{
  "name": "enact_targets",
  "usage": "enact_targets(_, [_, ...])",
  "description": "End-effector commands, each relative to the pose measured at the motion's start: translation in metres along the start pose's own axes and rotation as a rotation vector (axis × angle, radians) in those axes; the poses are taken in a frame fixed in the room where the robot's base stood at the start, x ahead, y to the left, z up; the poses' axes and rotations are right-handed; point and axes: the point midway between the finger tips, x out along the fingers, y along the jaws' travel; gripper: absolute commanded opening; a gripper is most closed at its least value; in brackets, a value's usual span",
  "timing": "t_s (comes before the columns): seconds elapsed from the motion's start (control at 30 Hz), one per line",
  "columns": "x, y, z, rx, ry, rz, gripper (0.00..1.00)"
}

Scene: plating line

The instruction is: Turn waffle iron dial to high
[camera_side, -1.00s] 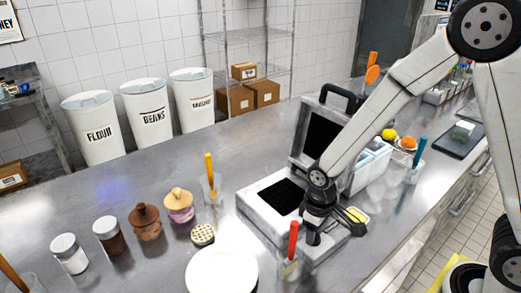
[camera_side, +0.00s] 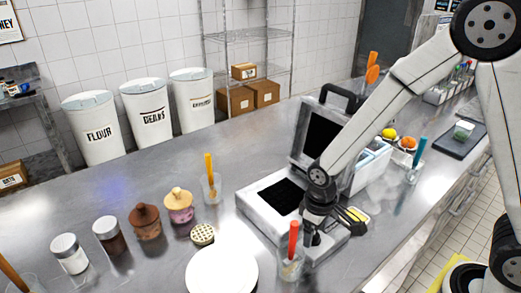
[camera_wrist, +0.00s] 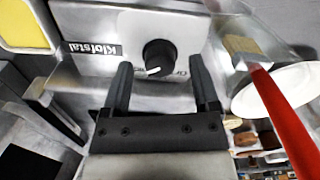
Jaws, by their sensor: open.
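The waffle iron (camera_side: 262,222) stands open on the steel counter, with its lid (camera_side: 320,135) raised. Its black dial (camera_wrist: 159,57) is on the pale front panel (camera_wrist: 185,25) in the wrist view. The dial's white mark points down and slightly left. My gripper (camera_wrist: 161,66) is open, with one black finger on each side of the dial and gaps between the fingers and the knob. I cannot tell how far the fingertips are from the panel. Lettering beside the dial is partly hidden by the right finger. In the side view, my gripper hides the dial.
A red-handled brush (camera_wrist: 277,105) in a glass stands close right of my gripper in the wrist view. A white plate (camera_side: 222,272) lies left of that glass (camera_side: 291,266).

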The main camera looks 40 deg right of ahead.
Motion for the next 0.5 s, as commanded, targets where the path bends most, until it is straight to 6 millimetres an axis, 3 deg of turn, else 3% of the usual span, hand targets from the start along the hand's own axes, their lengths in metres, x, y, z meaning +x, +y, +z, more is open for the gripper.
enact_targets(0.5, [-0.047, 0.0, -0.001, 0.0, 0.004, 0.0, 0.78])
